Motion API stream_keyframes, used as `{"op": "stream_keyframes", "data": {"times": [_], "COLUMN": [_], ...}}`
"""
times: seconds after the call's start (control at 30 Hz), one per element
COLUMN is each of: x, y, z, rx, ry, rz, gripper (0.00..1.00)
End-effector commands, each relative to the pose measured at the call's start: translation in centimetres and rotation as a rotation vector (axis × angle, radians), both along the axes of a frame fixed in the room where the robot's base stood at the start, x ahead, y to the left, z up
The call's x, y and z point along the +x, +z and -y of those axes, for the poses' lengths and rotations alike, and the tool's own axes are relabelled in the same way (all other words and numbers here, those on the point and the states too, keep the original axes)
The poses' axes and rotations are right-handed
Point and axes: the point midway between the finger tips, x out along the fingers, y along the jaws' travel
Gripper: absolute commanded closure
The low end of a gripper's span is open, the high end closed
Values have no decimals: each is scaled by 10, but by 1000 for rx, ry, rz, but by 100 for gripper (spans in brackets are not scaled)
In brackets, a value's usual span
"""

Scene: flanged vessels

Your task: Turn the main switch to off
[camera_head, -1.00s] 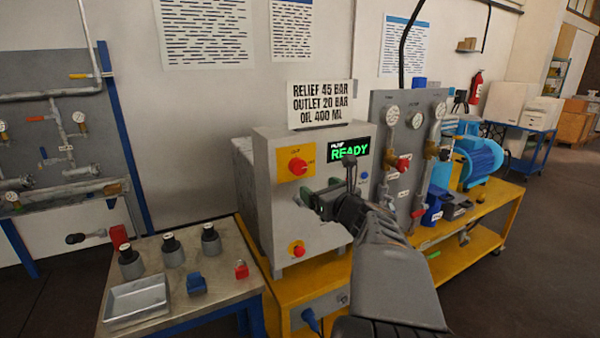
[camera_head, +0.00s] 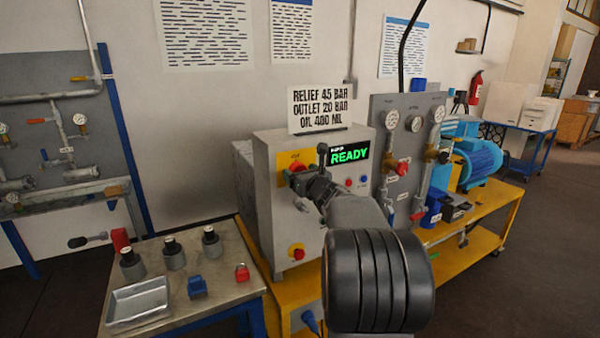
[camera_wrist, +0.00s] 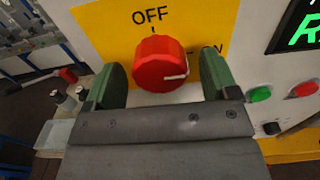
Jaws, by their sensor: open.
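The main switch is a red rotary knob (camera_wrist: 161,66) on a yellow plate (camera_wrist: 95,22) marked OFF above and a partly covered label, ending in N, at the right. The white mark on the knob points right, toward that label. My gripper (camera_wrist: 165,85) is open, with one green finger on each side of the knob; I cannot tell whether they touch it. In the head view my gripper (camera_head: 308,172) is at the grey control cabinet (camera_head: 272,215) and partly covers the knob (camera_head: 297,167).
The cabinet's display (camera_head: 349,152) reads READY. A green button (camera_wrist: 260,94) and a red button (camera_wrist: 304,89) are to the right of the knob. A red button on a yellow plate (camera_head: 297,251) is lower on the cabinet. A small table (camera_head: 230,297) with a metal tray (camera_head: 138,304) stands at left.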

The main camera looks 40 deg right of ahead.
Motion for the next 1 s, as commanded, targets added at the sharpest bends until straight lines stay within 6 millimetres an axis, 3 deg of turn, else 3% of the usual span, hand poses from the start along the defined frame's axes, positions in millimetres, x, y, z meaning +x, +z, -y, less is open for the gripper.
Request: {"op": "stream_keyframes", "data": {"times": [0.37, 0.87, 1.0], "x": [4, 4, 4], "y": [0, 0, 0], "z": [0, 0, 0], "rx": [0, -1, -4], "ry": [0, 0, 0], "rz": [1, 0, 0], "gripper": [20, 67, 69]}}
